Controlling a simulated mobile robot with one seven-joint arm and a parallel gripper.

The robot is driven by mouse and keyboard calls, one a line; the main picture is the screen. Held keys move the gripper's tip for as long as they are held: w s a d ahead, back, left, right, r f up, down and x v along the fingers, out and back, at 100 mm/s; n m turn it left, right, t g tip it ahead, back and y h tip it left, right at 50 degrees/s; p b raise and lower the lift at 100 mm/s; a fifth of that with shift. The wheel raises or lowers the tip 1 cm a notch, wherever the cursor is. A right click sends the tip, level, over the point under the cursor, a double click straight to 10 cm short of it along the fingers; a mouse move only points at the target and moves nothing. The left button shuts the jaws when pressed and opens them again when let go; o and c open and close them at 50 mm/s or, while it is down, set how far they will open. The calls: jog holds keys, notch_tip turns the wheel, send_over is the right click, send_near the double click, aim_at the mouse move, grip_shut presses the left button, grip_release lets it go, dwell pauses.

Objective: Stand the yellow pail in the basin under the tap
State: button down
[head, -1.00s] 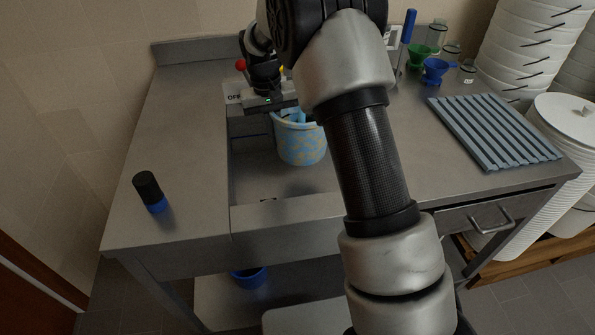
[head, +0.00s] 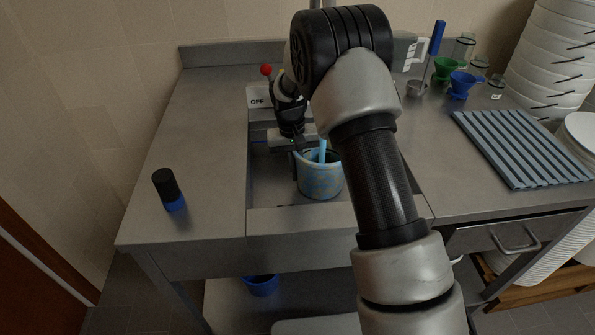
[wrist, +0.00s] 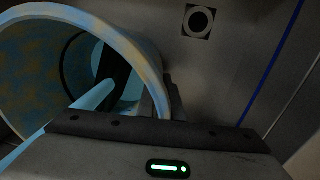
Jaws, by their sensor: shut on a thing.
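The pail (head: 320,178) is light blue with yellowish blotches. It is upright inside the sunken grey basin (head: 268,185); I cannot tell whether its base touches the floor. My gripper (head: 303,152) is at the pail's upper left rim, shut on its wall. In the wrist view the pail (wrist: 25,75) fills the left side, with my gripper (wrist: 145,90) at its rim, one dark finger inside. A light blue bar shows at the pail's mouth. The tap's spout is hidden behind my arm; a red knob (head: 266,70) stands above an OFF sign (head: 258,101).
A black and blue bottle (head: 169,190) stands on the bench left of the basin. Right are a ribbed grey rack (head: 525,145), blue (head: 459,84) and green (head: 444,67) funnels, and stacked white tubs (head: 548,65). A round drain (wrist: 198,21) shows in the wrist view.

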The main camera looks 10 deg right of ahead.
jog(key=shift+f, duration=0.15)
jog(key=c, duration=1.9)
grip_release()
